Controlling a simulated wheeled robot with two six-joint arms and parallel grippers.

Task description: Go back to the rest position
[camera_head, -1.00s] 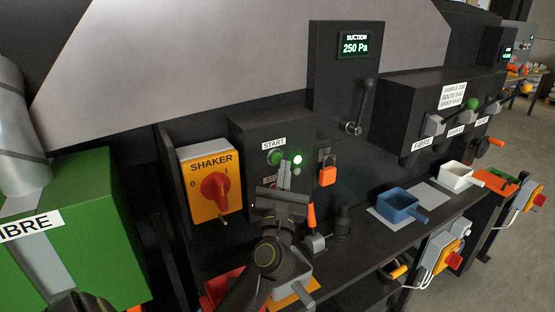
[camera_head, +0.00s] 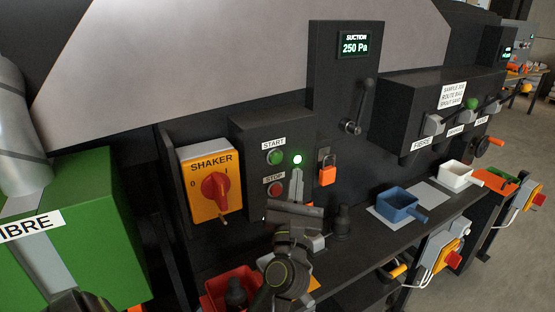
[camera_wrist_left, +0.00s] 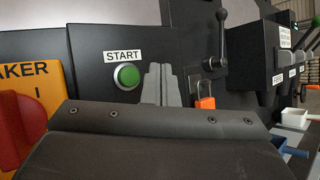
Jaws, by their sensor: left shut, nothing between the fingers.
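My left gripper (camera_head: 296,184) is shut and empty, its grey fingers pointing at the black control panel (camera_head: 245,150). In the head view it stands just right of the red STOP button (camera_head: 275,190) and below the lit green lamp (camera_head: 297,159). The green START button (camera_head: 275,157) is up and to its left. My right gripper is not in view.
The yellow SHAKER switch (camera_head: 210,185) is left of the panel; an orange padlock (camera_head: 327,171) hangs to the right. Blue (camera_head: 400,203) and white (camera_head: 455,175) scoops lie on the shelf. A red bin (camera_head: 215,290) is below. A SUCTION display (camera_head: 355,45) reads 250 Pa.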

